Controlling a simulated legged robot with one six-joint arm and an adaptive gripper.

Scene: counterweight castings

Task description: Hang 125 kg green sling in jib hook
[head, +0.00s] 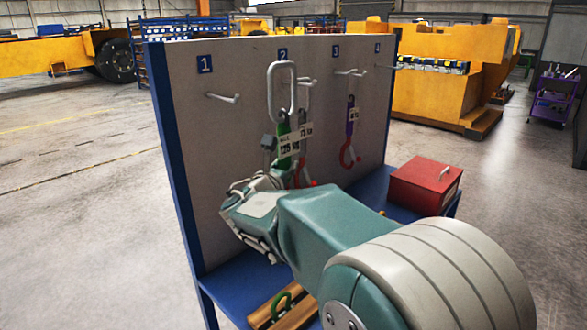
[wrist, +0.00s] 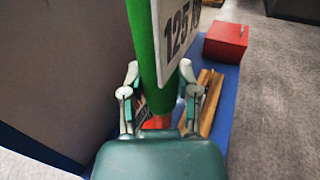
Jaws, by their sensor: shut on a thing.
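The green sling (head: 284,150) has a long metal ring (head: 282,92) at its top and a white tag reading 125 KG. It hangs upright in front of the rack board near position 2. In the wrist view the green sling (wrist: 147,45) runs down between the fingers of my gripper (wrist: 160,78), which is shut on it. A red part (wrist: 158,122) shows below the fingers. In the head view my wrist hides the lower sling and most of the fingers. The jib hook is not seen in either view.
The rack board (head: 235,140) has pegs numbered 1 to 4. Peg 1 (head: 223,98) is empty. A grey sling hangs behind the green one; a purple sling (head: 350,118) hangs at 3. A red box (head: 425,185) and wooden blocks (head: 283,312) lie on the blue shelf.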

